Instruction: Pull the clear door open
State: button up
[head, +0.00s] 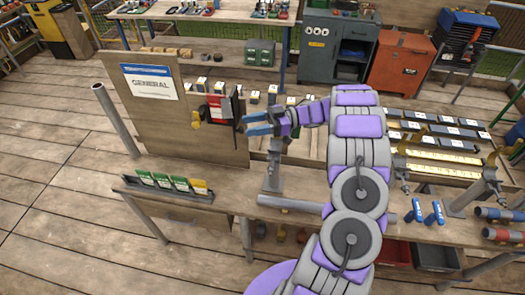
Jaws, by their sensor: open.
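A wooden board (148,128) with a "GENERAL" sign stands upright at the left of the bench. A red unit (216,107) is on its right part. A narrow dark-framed panel (237,108), which looks like the clear door seen nearly edge-on, stands out from the board just right of the red unit. How far it is open is hard to tell. My gripper (250,124) has blue fingers and is open. It points left, with its tips close to the panel's right side. Whether they touch it is unclear.
A yellow item (196,118) sits left of the red unit. Blue-handled tools (425,211) lie at right. Open plank floor (50,150) spreads at the left.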

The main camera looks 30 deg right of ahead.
jog(key=s+a+r, duration=0.1)
jog(key=s+a, duration=0.3)
jog(key=s, duration=0.8)
jog(key=shift+a, duration=0.25)
jog(key=shift+r, duration=0.1)
jog(key=shift+c, duration=0.5)
